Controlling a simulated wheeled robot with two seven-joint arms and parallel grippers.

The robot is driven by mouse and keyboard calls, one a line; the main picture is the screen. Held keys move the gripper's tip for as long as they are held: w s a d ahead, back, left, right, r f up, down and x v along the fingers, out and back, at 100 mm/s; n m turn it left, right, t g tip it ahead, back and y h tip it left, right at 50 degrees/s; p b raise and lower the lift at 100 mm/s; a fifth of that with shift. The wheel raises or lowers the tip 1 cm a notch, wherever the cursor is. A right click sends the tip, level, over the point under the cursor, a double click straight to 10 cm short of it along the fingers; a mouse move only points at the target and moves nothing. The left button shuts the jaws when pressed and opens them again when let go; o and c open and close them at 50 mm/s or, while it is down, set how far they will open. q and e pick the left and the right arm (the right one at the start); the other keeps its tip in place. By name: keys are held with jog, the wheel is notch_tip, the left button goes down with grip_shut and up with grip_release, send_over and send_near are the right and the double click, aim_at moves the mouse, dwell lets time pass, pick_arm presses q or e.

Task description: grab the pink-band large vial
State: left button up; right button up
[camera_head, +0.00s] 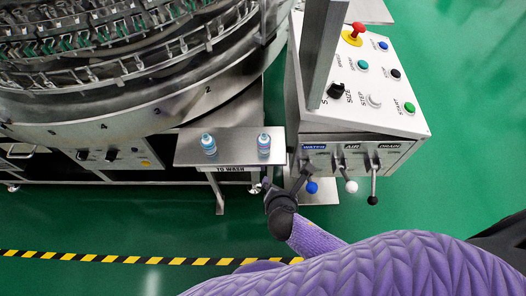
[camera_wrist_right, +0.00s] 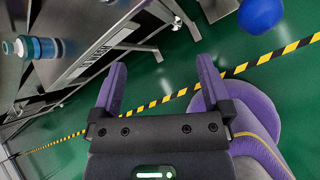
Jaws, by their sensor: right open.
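Two small vials with blue parts stand apart on a grey metal shelf (camera_head: 236,149) marked "TO WASH": a left vial (camera_head: 208,144) and a right vial (camera_head: 264,145). The right one seems to show a pinkish band, but both are too small to be sure. My right gripper (camera_head: 286,183) is just in front of and to the right of the shelf, below the right vial in the picture. In the right wrist view the gripper (camera_wrist_right: 160,75) is open with nothing between its fingers. A blue-banded vial (camera_wrist_right: 42,47) shows there at upper left, outside the fingers. My left gripper is out of view.
The control box (camera_head: 362,100) stands close to the right of the shelf, with a blue-knobbed lever (camera_head: 312,187) very near my right gripper. The round washer (camera_head: 120,70) fills the upper left. Green floor (camera_head: 100,215) with a striped line lies in front.

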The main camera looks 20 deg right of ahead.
aim_at(264, 144)
jog(key=w+a+r+n+t+b, duration=0.2)
jog(key=w+r+n+t+b, duration=0.15)
jog(key=w+n, duration=0.25)
jog(key=shift+h, duration=0.4)
jog(key=b+x, duration=0.2)
jog(key=x, duration=0.2)
jog(key=b+x, duration=0.3)
jog(key=x, duration=0.1)
jog(key=shift+w+d+r, duration=0.1)
jog(key=shift+w+r, duration=0.05)
jog(key=shift+w, duration=0.15)
jog(key=shift+r, duration=0.2)
jog(key=shift+c, duration=0.4)
jog(key=c, duration=1.2)
grip_shut()
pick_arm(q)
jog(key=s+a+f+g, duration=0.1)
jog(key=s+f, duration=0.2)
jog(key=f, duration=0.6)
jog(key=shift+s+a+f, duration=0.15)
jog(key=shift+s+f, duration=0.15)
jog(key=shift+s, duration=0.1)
